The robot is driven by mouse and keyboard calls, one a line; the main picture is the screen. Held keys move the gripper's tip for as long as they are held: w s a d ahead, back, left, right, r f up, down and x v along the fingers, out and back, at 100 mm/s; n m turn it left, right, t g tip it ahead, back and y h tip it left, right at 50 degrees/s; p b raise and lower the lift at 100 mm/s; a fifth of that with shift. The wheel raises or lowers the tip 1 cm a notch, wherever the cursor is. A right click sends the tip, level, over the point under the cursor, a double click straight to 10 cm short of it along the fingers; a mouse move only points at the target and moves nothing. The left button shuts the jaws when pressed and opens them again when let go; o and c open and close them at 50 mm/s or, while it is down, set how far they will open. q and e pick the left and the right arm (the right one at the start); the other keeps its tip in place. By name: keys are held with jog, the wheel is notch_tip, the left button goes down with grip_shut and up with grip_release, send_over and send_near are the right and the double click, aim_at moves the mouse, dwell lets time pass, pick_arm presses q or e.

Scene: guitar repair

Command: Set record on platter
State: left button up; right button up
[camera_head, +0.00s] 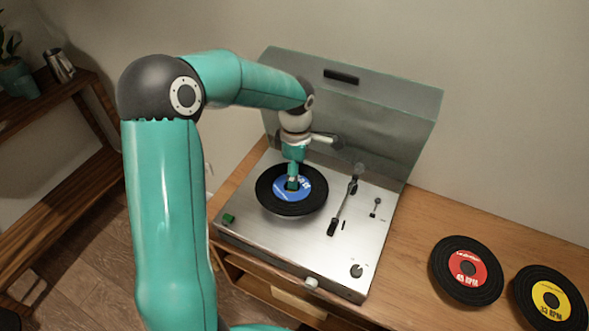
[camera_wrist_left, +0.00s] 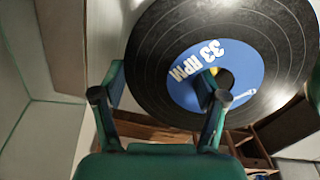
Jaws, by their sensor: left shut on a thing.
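A black record with a blue label (camera_head: 309,190) is over the platter area of the silver turntable (camera_head: 250,232). The platter itself is hidden beneath it, and I cannot tell whether the record touches it. My left gripper (camera_head: 292,184) comes down from above and is shut on this record near its centre. In the left wrist view the record (camera_wrist_left: 160,55) fills the upper right and its label reads 33 RPM. The gripper's fingers (camera_wrist_left: 160,100) show in front, one tip by the label's centre. My right gripper is not in view.
The turntable's clear lid (camera_head: 385,115) stands open behind. The tonearm (camera_head: 345,205) lies to the right of the record. A red-label record (camera_head: 449,282) and a yellow-label record (camera_head: 528,310) lie on the wooden cabinet top (camera_head: 415,222) at right. A wooden shelf (camera_head: 45,225) stands at left.

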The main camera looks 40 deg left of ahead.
pick_arm(q)
jog(key=shift+s+d+f, duration=0.1)
jog(key=shift+f, duration=0.25)
jog(key=shift+f, duration=0.1)
jog(key=o, duration=1.3)
jog(key=shift+s, duration=0.1)
jog(key=shift+o, duration=0.7)
jog(key=shift+f, duration=0.15)
jog(key=shift+w+r, duration=0.2)
jog(key=shift+r+p, duration=0.4)
jog(key=shift+r, duration=0.45)
notch_tip(320, 180, up, 9)
jog(key=p, duration=0.6)
jog(key=shift+r, duration=0.2)
